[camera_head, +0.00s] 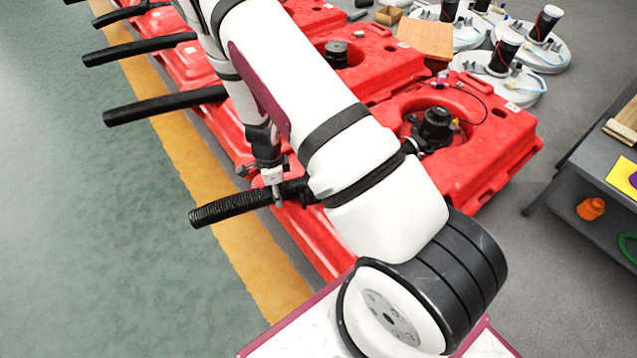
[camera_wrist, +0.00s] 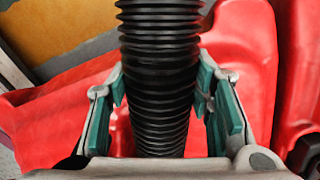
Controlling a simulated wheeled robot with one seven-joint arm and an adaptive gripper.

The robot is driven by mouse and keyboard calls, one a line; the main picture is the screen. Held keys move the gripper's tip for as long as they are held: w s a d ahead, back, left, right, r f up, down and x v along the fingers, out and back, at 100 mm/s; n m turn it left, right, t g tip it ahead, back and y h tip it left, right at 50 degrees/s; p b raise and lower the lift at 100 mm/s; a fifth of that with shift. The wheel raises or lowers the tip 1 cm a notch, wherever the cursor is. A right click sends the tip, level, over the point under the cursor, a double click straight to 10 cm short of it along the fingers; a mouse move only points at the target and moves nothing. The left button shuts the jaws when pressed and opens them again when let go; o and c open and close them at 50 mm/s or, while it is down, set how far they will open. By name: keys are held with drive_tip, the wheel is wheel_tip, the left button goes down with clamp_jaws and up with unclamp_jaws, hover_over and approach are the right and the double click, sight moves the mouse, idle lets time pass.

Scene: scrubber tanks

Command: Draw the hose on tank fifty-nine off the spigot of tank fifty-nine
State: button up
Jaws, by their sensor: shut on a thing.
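A black ribbed hose (camera_head: 232,208) sticks out to the left from the side of the nearest red tank (camera_head: 480,160). My gripper (camera_head: 277,190) has come down on the hose from above, partway along it. In the wrist view the gripper (camera_wrist: 160,105) has its green-lined fingers on both sides of the ribbed hose (camera_wrist: 160,50), shut on it. The hose's free end hangs over the yellow floor strip. The spigot and the hose's inner end are hidden behind my arm in the head view, and no tank number can be read.
More red tanks with black hoses (camera_head: 165,105) stand in a row toward the back left. A grey bench (camera_head: 590,165) stands at the right. White round machines (camera_head: 500,80) and a cardboard box (camera_head: 426,38) are behind. The green floor (camera_head: 90,260) at left is clear.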

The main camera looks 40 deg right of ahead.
sight(261, 196)
drive_tip(key=shift+a, duration=0.7)
drive_tip(key=shift+a+p, duration=0.4)
drive_tip(key=shift+a, duration=0.25)
drive_tip(key=shift+a+r, duration=0.1)
drive_tip(key=shift+a, duration=0.25)
drive_tip(key=shift+a+p, duration=0.35)
drive_tip(key=shift+a, duration=0.3)
drive_tip(key=o, duration=2)
drive_tip(key=shift+d, duration=0.1)
drive_tip(key=shift+o, duration=0.2)
drive_tip(key=shift+r, duration=0.15)
drive_tip(key=shift+r+p, duration=3.05)
drive_tip(key=shift+r, duration=0.3)
